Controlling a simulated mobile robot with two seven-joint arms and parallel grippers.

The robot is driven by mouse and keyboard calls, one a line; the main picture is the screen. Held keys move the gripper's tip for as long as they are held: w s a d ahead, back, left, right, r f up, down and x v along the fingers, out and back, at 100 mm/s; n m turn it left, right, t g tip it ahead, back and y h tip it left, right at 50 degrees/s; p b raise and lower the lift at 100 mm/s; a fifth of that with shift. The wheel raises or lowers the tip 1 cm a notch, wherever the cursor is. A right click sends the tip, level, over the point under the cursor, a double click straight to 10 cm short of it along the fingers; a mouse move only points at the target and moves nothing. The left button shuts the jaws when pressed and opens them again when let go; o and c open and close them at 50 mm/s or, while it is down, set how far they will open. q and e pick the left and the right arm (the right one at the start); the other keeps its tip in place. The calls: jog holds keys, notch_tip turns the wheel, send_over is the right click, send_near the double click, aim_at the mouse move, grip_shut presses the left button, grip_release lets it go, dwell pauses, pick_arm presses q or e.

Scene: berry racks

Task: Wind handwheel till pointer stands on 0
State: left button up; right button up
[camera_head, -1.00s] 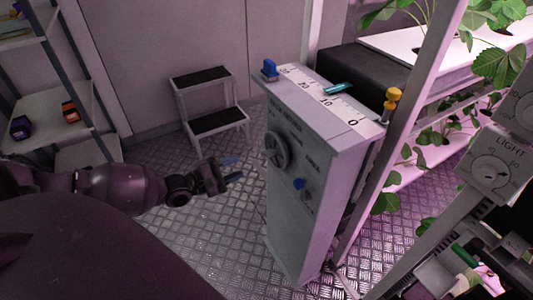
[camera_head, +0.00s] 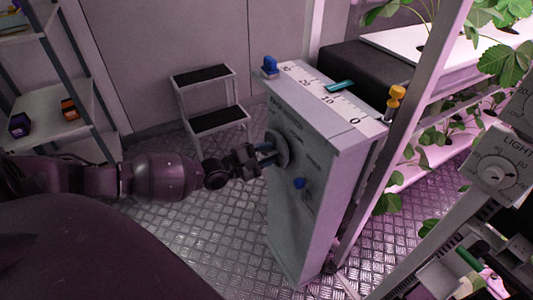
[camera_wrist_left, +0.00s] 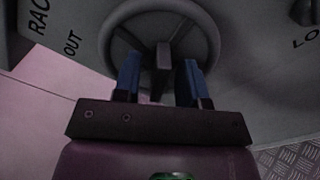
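The handwheel (camera_head: 284,149) is a grey wheel on the front of a grey cabinet (camera_head: 297,215). A white scale (camera_head: 318,92) runs along the cabinet top, with 0 at its near end. The teal pointer (camera_head: 340,86) stands between 20 and 10. My left gripper (camera_head: 267,152) is at the wheel. In the left wrist view its two blue fingers (camera_wrist_left: 160,78) are apart, reaching over the lower part of the wheel (camera_wrist_left: 209,33), with a spoke and the hub between them. I cannot tell whether they touch it. My right gripper is not in view.
A step stool (camera_head: 205,104) and shelves (camera_head: 57,108) stand left. Plant racks are right. The floor left of the cabinet is clear.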

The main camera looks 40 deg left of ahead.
pick_arm(q)
grip_shut()
jog(key=shift+m, duration=0.4)
